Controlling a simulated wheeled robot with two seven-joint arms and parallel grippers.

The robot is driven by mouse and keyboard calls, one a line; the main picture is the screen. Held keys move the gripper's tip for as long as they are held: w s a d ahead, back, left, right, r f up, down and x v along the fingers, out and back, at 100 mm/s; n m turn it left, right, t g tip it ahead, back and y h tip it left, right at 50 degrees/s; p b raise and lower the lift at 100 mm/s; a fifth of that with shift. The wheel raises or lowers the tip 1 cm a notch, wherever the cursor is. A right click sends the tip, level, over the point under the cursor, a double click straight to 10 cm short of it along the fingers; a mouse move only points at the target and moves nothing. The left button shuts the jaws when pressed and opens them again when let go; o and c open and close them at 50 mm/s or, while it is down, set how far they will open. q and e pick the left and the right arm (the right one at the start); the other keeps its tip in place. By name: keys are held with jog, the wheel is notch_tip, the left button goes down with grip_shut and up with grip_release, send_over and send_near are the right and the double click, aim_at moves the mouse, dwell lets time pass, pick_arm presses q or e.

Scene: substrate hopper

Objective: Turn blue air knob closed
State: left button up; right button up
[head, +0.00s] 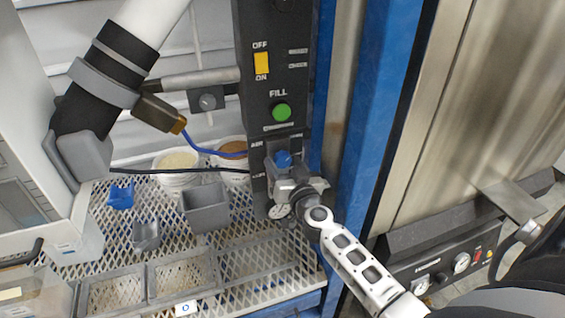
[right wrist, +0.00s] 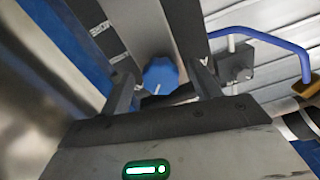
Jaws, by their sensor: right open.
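The blue air knob (head: 283,159) is on the front of the black control panel (head: 272,20), below the green FILL button (head: 281,112). My right gripper (head: 285,175) is at the knob, its arm coming in from the lower right. In the right wrist view, the open fingers (right wrist: 163,88) stand on either side of the blue knob (right wrist: 160,76), with a visible gap to each finger. A small light mark shows on the knob's face. Whether the fingertips reach past its rim I cannot tell. My left gripper is not in view.
A yellow OFF/ON switch (head: 261,63) sits above the FILL button. A gauge (head: 279,211) is just below my gripper. A blue hose (head: 215,153) runs to the panel from the left. Grey bins (head: 205,207) and white tubs stand on a mesh shelf (head: 110,232). A blue post (head: 375,110) stands right.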

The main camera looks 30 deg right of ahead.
jog(key=shift+x, duration=1)
jog(key=c, duration=1)
